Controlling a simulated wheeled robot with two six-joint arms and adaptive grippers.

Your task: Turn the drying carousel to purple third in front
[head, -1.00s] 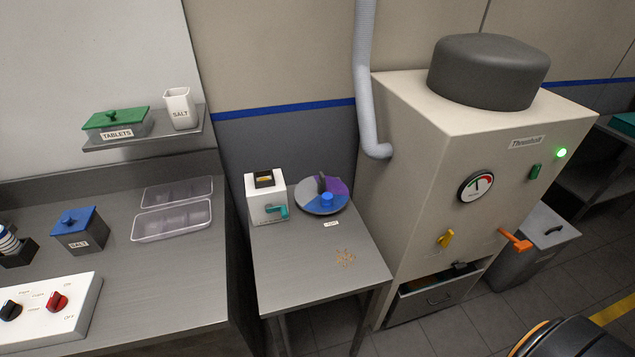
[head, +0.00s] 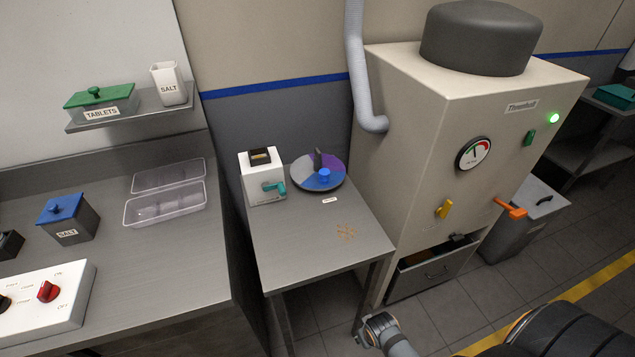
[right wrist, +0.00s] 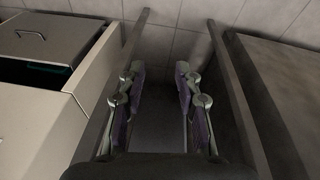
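The drying carousel (head: 308,178) is a round disc with grey, purple and blue thirds, on the small metal table (head: 325,240). Its blue third with a blue knob (head: 324,174) faces the front, above a small label (head: 329,200) on the table. The purple third lies at the right and back right. A dark upright piece (head: 318,158) stands near the middle. My right gripper (right wrist: 160,90) is open and empty in the right wrist view, pointing down between metal legs or rails. Part of my right arm shows at the head view's bottom. My left gripper is not in view.
A white box with a teal lever (head: 264,180) stands left of the carousel. Crumbs (head: 347,232) lie on the table's front right. The large cream machine (head: 430,130) stands close at right, its drawer (head: 435,270) below. A counter with clear trays (head: 165,207) is at left.

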